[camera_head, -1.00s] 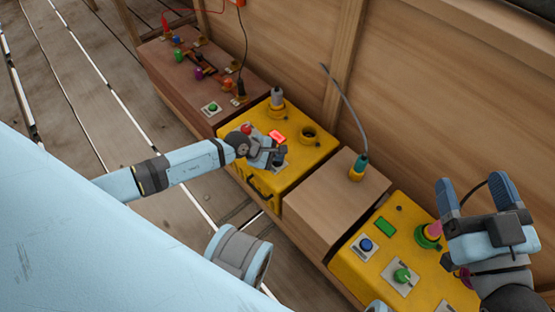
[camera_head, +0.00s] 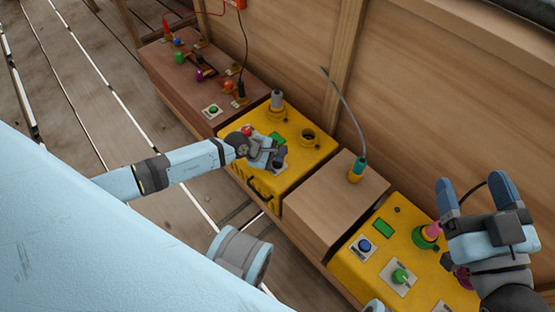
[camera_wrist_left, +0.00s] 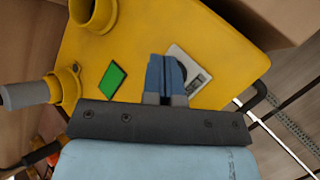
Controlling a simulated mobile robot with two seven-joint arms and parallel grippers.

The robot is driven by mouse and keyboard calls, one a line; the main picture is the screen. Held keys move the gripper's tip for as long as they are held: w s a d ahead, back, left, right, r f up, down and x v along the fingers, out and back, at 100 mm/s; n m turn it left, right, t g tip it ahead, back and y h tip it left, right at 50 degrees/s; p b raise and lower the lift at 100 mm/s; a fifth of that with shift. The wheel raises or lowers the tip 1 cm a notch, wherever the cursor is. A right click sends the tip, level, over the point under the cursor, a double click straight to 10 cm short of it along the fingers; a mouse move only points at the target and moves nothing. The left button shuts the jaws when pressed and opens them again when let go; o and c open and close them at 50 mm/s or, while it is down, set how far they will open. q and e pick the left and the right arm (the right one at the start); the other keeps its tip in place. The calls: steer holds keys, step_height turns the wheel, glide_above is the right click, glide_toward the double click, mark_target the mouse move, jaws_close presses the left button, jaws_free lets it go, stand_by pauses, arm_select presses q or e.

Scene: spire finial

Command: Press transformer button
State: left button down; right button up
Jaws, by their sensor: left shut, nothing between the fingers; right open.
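The left yellow transformer box (camera_head: 313,147) has a lit green indicator (camera_head: 276,139) on top, also seen in the left wrist view (camera_wrist_left: 112,80). My left gripper (camera_head: 279,153) is shut and empty over this box. In the left wrist view its fingers (camera_wrist_left: 166,62) cover part of a pale plate (camera_wrist_left: 199,77) with a dark round part; I cannot tell whether they touch it. A second yellow box (camera_head: 345,263) at the right carries a blue button (camera_head: 365,245), a green knob (camera_head: 400,276) and a green indicator (camera_head: 383,227). My right gripper (camera_head: 476,190) is open and empty above it.
A brown box (camera_head: 150,62) with coloured knobs and a green button (camera_head: 213,109) stands at the back left. A plain wooden block (camera_head: 318,200) with a cable plug (camera_head: 357,169) separates the yellow boxes. A wooden wall (camera_head: 440,110) runs behind.

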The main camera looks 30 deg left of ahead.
mark_target(277, 164)
arm_select(q)
steer(key=shift+r, duration=0.1)
step_height(277, 164, up, 5)
steer(key=p, duration=0.4)
steer(key=shift+r+p, duration=0.1)
steer(key=shift+p, duration=0.3)
stand_by(0.7)
